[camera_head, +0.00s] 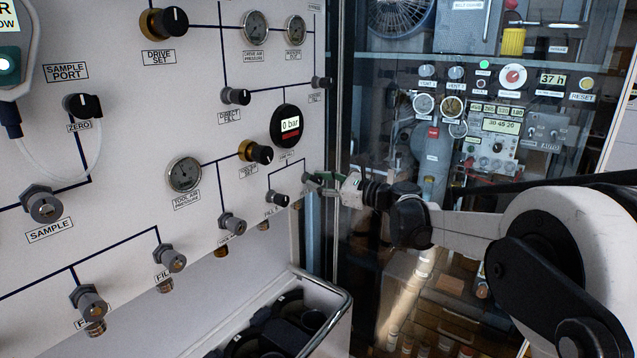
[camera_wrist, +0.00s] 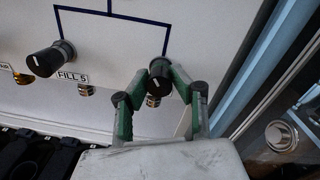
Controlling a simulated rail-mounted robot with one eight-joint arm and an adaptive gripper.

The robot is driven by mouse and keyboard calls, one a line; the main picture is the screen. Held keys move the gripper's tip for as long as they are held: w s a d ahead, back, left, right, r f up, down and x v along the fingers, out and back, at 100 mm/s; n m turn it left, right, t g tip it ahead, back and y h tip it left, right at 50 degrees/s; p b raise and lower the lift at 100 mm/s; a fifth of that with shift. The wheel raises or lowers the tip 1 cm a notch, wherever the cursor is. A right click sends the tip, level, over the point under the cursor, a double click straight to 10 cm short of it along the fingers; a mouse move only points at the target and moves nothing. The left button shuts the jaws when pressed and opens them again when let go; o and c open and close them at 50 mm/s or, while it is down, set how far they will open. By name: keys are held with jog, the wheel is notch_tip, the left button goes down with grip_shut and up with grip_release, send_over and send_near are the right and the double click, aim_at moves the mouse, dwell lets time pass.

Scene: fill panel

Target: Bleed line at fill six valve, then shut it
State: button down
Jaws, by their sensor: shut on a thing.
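My gripper (camera_head: 312,183) is at the lower right edge of the white panel (camera_head: 215,120). In the wrist view its green fingers (camera_wrist: 160,83) are closed around a black valve knob (camera_wrist: 158,68), the one right of the knob labelled FILL 5 (camera_wrist: 50,58). I take the held knob for the fill six valve; its label is hidden. The knob's white pointer mark faces down and slightly left. In the head view the knob is mostly hidden by my gripper. A black digital gauge (camera_head: 289,125) above reads 0 bar, and a line runs down from it towards both valves.
The FILL 5 valve (camera_head: 278,198) sits just left of my gripper. A bin (camera_head: 338,300) with a metal rim and black items stands below the panel. Glass doors (camera_head: 375,110) with equipment behind them are on the right. Brass outlets (camera_wrist: 86,90) stick out under the valves.

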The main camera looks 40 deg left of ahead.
jog(key=m, duration=0.6)
jog(key=shift+f+m, duration=0.1)
jog(key=shift+m, duration=0.3)
dwell(0.4)
jog(key=c, duration=1.5)
grip_release()
jog(key=shift+s, duration=0.1)
jog(key=shift+o, duration=0.2)
jog(key=w+d, duration=0.1)
jog(key=d, duration=1.1)
jog(key=shift+w, duration=0.15)
